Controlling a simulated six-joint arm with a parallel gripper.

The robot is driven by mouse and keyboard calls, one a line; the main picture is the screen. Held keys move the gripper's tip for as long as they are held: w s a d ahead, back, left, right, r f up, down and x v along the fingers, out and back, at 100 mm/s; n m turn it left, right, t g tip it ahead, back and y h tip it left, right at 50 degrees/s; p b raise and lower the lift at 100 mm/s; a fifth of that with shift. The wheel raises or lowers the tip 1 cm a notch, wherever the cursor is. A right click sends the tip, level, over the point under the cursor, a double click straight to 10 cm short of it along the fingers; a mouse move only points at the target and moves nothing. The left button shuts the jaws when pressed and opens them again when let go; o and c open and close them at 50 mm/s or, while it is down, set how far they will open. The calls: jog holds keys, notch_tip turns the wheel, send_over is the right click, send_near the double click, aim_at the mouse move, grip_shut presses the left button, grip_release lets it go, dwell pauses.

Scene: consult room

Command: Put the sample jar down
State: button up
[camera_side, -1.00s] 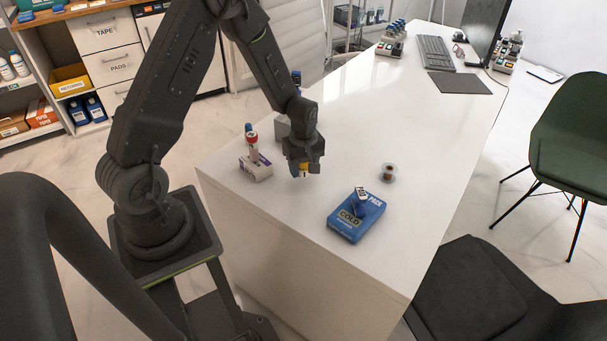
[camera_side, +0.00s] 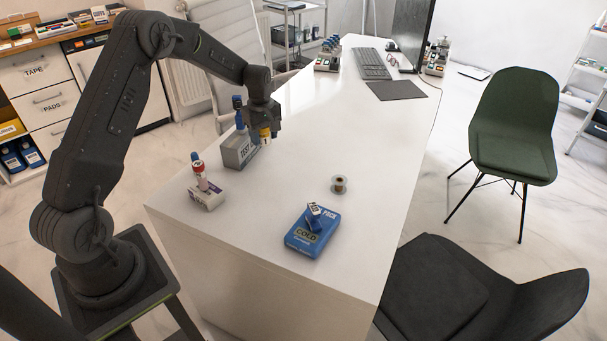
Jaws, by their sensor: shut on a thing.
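My gripper (camera_side: 264,124) is over the far left part of the white desk, at the right side of a grey box marked TEST (camera_side: 238,153). It is shut on a small sample jar with a yellow band (camera_side: 265,135). The fingers cover most of the jar, and I cannot tell whether its bottom touches the desk. Blue-capped items stand at the grey box, partly behind my gripper.
A blue cold pack (camera_side: 303,243) bears a small blue-and-white item. A small round container (camera_side: 339,185) stands behind it. The desk's middle is clear (camera_side: 330,130).

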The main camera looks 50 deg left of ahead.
jog(key=shift+w+f, duration=0.15)
jog(key=shift+w, duration=0.15)
send_over(304, 174)
notch_tip(304, 174, down, 7)
jog(key=shift+r, duration=0.2)
jog(key=shift+f, duration=2.05)
jog(key=shift+f, duration=0.15)
jog(key=o, duration=0.9)
jog(key=shift+o, duration=0.2)
